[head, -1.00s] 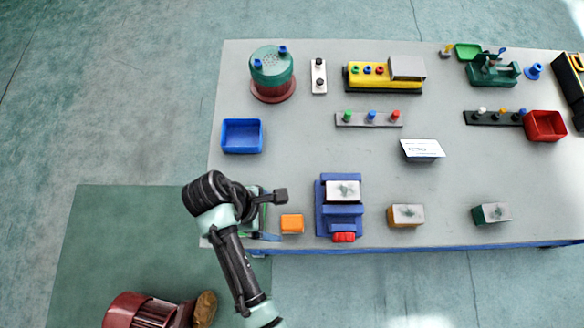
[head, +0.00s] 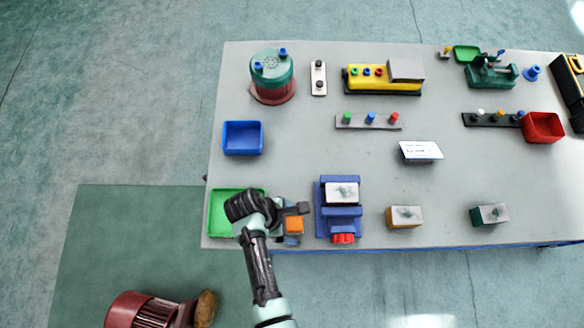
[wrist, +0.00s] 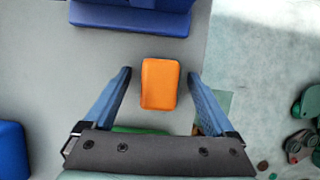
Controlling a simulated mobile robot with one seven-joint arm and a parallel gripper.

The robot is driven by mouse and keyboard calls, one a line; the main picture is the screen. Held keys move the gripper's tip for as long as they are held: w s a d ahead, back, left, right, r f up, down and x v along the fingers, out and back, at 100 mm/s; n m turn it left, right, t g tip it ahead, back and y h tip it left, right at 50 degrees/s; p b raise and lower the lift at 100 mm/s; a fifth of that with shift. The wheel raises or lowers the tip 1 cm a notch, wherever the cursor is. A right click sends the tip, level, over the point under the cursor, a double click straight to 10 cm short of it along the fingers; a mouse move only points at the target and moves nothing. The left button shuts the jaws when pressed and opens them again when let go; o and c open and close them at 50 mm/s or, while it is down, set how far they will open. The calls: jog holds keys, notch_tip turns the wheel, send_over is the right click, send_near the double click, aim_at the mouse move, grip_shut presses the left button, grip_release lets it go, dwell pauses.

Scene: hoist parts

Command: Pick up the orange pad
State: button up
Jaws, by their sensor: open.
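The orange pad (head: 294,225) is a small block near the front edge of the grey table. In the wrist view the orange pad (wrist: 159,84) lies between my two blue fingers, nearer their tips, with a gap on each side. My gripper (wrist: 160,76) is open and above the pad, with nothing held. In the head view my gripper (head: 292,238) is at the pad, and my arm hides part of it. I cannot tell the height left between fingertips and pad.
A blue fixture (head: 325,224) with a grey-topped block stands close right of the pad. A green tray (head: 218,222) lies left, partly under my arm. A blue tray (head: 242,150) is farther back. The table's front edge (head: 400,249) is close.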

aim_at(292, 224)
grip_shut()
dwell(0.3)
jog(key=shift+r, duration=0.15)
notch_tip(292, 224, up, 10)
jog(key=shift+f, duration=0.1)
dwell(0.5)
